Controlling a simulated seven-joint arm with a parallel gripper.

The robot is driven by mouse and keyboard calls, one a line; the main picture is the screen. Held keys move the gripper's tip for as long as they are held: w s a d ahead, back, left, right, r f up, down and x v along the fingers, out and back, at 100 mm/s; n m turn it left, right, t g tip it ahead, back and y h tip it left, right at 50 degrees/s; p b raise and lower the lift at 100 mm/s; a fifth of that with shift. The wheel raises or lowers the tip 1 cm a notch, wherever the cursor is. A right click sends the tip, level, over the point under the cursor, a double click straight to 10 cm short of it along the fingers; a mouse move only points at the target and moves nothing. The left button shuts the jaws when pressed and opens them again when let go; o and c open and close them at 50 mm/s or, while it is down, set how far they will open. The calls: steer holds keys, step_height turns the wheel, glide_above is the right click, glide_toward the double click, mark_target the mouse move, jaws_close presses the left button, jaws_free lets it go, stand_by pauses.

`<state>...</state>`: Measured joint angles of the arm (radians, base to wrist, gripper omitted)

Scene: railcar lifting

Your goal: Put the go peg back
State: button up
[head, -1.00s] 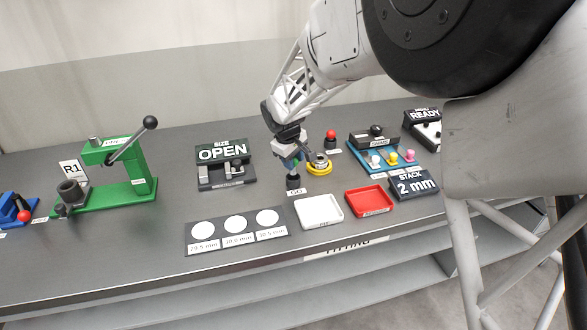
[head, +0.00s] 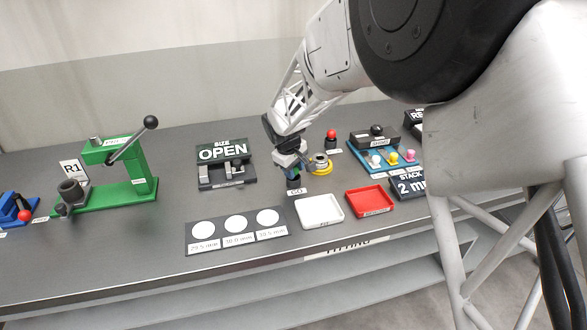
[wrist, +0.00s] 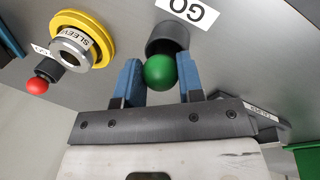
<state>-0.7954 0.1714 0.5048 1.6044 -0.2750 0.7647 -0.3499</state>
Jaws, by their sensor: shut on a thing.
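The go peg's green ball knob (wrist: 160,72) is between the blue fingertips of my gripper (wrist: 160,82) in the wrist view, and the fingers are shut on it. A dark round holder (wrist: 167,38) is right behind the knob, beside the white GO label (wrist: 188,12). The knob appears to overlap the holder's edge, and I cannot tell how far the peg sits in it. In the head view my gripper (head: 293,172) is low over the bench, just behind the GO label (head: 296,191), and mostly hides the peg and holder.
A yellow ring with a metal sleeve (head: 320,165) stands close to the right of my gripper, with a red-knobbed peg (head: 331,135) behind it. The OPEN size stand (head: 222,153) is to the left. A white tray (head: 320,210) and a red tray (head: 369,200) are in front.

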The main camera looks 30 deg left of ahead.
steer(key=o, duration=0.9)
steer(key=shift+f, duration=0.1)
steer(key=shift+r, duration=0.2)
steer(key=v, duration=1.2)
